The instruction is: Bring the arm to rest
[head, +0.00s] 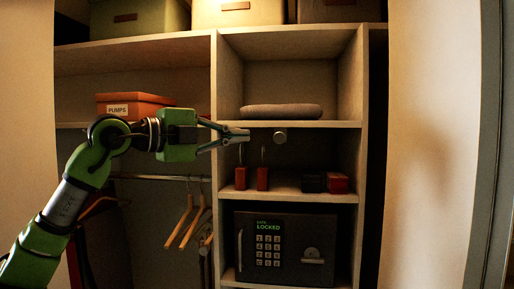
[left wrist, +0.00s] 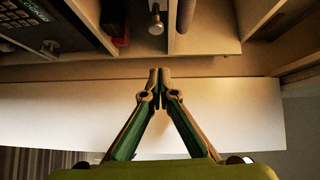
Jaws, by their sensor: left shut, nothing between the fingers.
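My left arm, green and grey, reaches in from the left of the head view. Its gripper (head: 238,136) is shut and empty, stretched level to the right in front of the closet's middle upright. The knob also shows in that view (left wrist: 156,20), beyond the fingertips. My right gripper is in neither view.
A dark safe (head: 285,248) reading "LOCKED" sits low in the closet. Red blocks (head: 262,179) and a dark block (head: 312,183) stand on the shelf above. A folded grey cloth (head: 282,111), an orange "PUMPS" box (head: 135,105) and wooden hangers (head: 180,222) are nearby.

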